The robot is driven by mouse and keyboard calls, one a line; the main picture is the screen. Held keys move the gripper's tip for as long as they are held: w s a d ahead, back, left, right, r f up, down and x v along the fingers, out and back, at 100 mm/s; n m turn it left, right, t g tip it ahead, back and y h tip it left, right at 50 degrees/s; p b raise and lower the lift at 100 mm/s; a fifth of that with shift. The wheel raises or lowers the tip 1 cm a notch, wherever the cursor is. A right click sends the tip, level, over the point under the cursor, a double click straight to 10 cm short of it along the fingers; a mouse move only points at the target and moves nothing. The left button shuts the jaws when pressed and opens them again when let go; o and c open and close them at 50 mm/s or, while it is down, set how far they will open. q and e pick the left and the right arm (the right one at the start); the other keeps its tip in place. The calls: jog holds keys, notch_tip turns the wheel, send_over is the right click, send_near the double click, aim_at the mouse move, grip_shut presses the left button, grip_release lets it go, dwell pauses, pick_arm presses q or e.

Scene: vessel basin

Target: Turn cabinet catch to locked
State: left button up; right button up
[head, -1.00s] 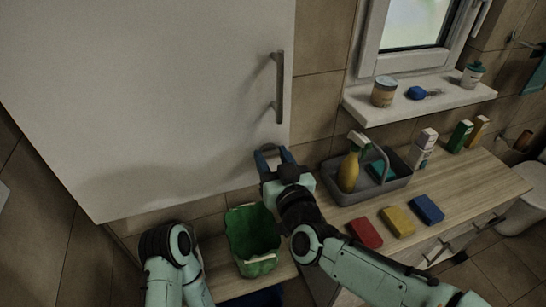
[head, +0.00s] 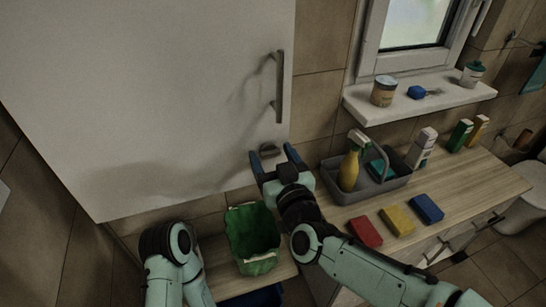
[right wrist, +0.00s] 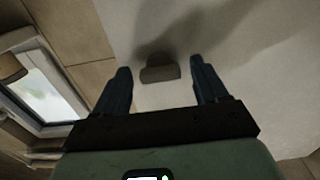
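The cabinet (head: 150,90) is a large white door at the upper left with a long vertical handle (head: 280,87). The catch (head: 268,149) is a small grey-brown knob near the door's lower right corner; it also shows in the right wrist view (right wrist: 160,73). My right gripper (head: 272,158) is open just below the catch, its two blue fingers apart. In the right wrist view, the catch lies just beyond and between the fingertips (right wrist: 160,75), with nothing gripped. My left arm shows at the bottom left, but its gripper is not visible.
A green bin (head: 252,238) stands below the cabinet. On the wooden counter (head: 470,190) are a grey caddy (head: 385,186) with a yellow spray bottle (head: 349,170), and red, yellow and blue blocks. A window sill (head: 420,104) holds small items.

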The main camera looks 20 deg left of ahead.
pick_arm(q)
jog(key=shift+s+f+b, duration=0.3)
jog(key=shift+f+b, duration=0.25)
jog(key=shift+f, duration=0.05)
jog(key=shift+s+f+b, duration=0.3)
jog(key=shift+f+b, duration=0.2)
jog(key=shift+f, duration=0.1)
pick_arm(e)
jog(key=v, duration=1.3)
jog(key=shift+s+d, duration=0.15)
